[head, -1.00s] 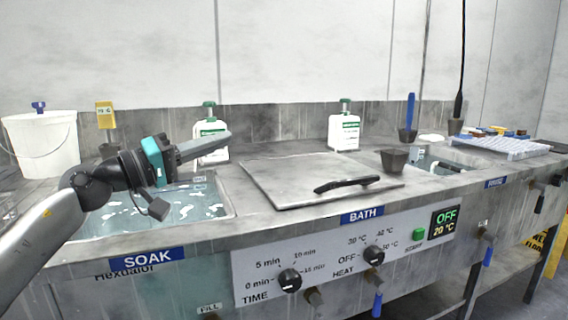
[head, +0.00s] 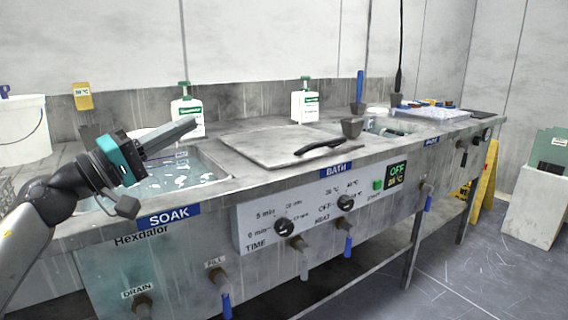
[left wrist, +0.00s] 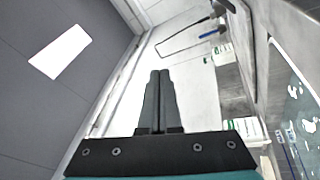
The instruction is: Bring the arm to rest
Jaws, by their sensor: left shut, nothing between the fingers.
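My left arm comes in from the left in the head view. Its gripper (head: 186,132) is held in the air over the soak basin (head: 224,166), pointing right and slightly up. In the left wrist view the two dark fingers (left wrist: 159,100) lie together, shut, with nothing between them. The wrist camera looks upward at the wall and ceiling past the fingers. My right gripper shows in neither view.
The bath lid (head: 262,146) with its black handle lies closed right of the soak basin. Two white bottles (head: 187,115) (head: 305,106) stand behind. A white bucket (head: 22,130) stands at left. A yellow floor sign (head: 484,180) stands at right. Floor in front is clear.

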